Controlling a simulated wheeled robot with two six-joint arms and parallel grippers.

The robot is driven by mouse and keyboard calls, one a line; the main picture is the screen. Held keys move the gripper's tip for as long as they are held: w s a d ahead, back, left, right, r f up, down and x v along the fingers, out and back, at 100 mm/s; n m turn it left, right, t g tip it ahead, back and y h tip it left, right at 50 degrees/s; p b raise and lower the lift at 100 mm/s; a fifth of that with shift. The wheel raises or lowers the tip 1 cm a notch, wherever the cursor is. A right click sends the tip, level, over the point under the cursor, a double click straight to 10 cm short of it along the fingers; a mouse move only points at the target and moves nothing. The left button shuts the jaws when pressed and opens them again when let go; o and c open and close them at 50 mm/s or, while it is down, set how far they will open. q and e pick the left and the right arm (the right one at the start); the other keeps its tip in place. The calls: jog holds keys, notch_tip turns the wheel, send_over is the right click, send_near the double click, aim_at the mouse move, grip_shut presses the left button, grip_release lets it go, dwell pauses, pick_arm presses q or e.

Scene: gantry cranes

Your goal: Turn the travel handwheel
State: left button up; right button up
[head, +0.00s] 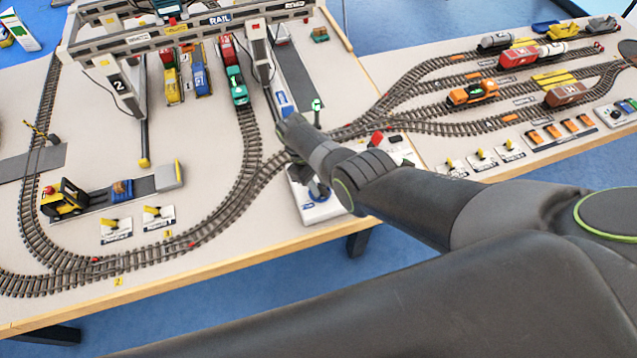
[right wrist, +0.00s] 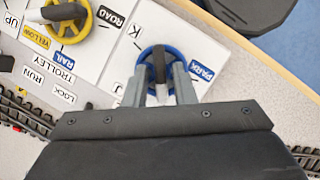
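A blue handwheel (right wrist: 161,68) with a dark knob stands on a white control panel (right wrist: 122,52), beside a label reading PARK. A yellow handwheel (right wrist: 72,15) is on the same panel to the left; a label reading TROLLEY is near. I cannot read which wheel is marked travel. My right gripper (right wrist: 160,85) is over the blue wheel, its two grey fingers apart on either side of the dark knob with gaps showing. In the head view, the blue wheel (head: 318,190) is partly hidden by my right arm, and the fingertips are hidden. My left gripper is not in view.
A grey gantry crane (head: 205,27) spans tracks and toy trucks at the upper left. Rail tracks (head: 240,190) curve near the panel. A yellow forklift (head: 65,198) is at the left. The wooden table edge (head: 230,268) lies in front, with blue floor beyond.

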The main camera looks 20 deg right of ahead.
jog(key=shift+o, duration=0.6)
jog(key=shift+r, duration=0.2)
jog(key=v, duration=1.7)
jog(key=shift+o, duration=0.2)
jog(key=shift+a, duration=0.1)
